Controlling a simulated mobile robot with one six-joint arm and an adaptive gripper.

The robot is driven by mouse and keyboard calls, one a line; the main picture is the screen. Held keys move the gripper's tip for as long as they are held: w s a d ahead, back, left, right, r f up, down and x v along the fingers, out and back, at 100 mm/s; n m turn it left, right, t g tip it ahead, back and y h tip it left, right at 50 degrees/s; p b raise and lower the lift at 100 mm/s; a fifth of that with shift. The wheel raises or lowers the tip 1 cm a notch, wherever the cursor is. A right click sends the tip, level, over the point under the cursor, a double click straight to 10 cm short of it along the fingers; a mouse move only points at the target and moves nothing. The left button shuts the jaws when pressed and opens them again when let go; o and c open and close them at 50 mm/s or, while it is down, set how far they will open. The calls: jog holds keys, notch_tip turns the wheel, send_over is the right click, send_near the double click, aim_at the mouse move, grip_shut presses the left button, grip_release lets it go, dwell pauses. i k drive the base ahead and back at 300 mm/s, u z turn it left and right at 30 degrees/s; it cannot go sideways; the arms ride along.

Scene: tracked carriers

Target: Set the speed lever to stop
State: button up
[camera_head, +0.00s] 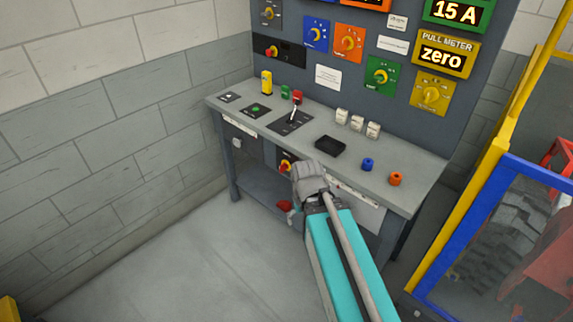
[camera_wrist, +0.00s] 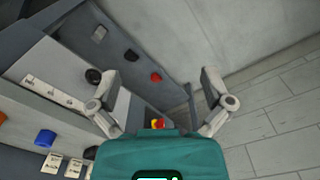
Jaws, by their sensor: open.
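The speed lever (camera_head: 293,112) appears to be the small upright lever with a pale shaft on a dark plate (camera_head: 287,122) on the console's top, left of centre. Its setting marks are too small to read. The lever does not clearly show in the wrist view. My gripper is in front of the console, beyond the end of my teal arm and below the top's front edge; its fingers are hard to make out in the head view. In the wrist view my gripper (camera_wrist: 160,76) is open and empty, its two grey fingers spread wide.
The console top (camera_head: 330,176) carries a black tray (camera_head: 330,146), white blocks (camera_head: 357,122), a blue knob (camera_head: 367,164) and an orange knob (camera_head: 396,178). A red-and-yellow knob (camera_head: 286,167) is on the front below. A yellow-and-blue guard (camera_head: 480,180) stands right; open floor (camera_head: 150,265) lies left.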

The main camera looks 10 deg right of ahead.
aim_at(297, 101)
jog(key=i, duration=1.35)
jog(key=z, duration=0.35)
